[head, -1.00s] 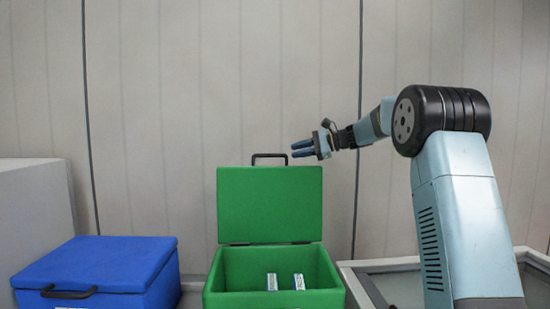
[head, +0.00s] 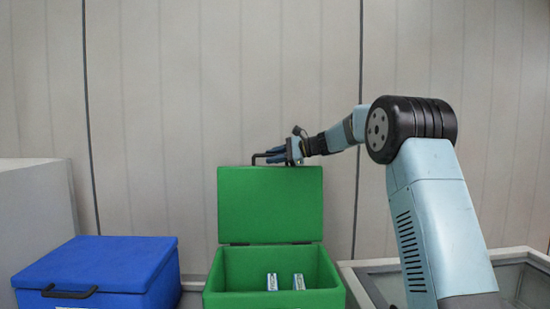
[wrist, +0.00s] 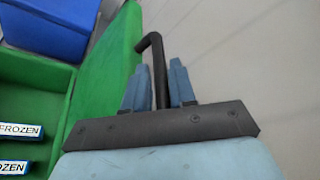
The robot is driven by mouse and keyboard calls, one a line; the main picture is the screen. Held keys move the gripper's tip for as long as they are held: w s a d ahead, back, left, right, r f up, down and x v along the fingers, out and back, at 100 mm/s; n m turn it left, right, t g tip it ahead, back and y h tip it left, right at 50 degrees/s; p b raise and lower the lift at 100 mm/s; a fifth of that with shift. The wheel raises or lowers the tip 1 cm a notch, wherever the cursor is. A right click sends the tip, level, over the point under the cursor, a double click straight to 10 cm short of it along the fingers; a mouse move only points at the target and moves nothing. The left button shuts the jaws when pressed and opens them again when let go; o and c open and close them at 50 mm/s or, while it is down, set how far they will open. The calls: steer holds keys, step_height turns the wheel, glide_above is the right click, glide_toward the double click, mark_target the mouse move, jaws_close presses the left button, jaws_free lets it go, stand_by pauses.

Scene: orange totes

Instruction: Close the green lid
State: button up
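The green lid (head: 270,204) stands upright, open, at the back of the green box (head: 225,300). Its black handle (head: 257,158) sticks up from the lid's top edge; it also shows in the wrist view (wrist: 152,44). My gripper (head: 280,156) is at the lid's top edge, reaching in from the right. In the wrist view my gripper (wrist: 158,88) has its two blue fingers apart, with the handle's bar between them. A gap shows between the bar and the right finger. Whether the left finger touches the bar cannot be told.
Two white-and-blue packs (head: 298,282) marked FROZEN in the wrist view stand inside the green box. A closed blue box (head: 100,262) is to the left. A grey-framed bin (head: 510,262) is at the right. A pale wall stands behind.

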jaws_close()
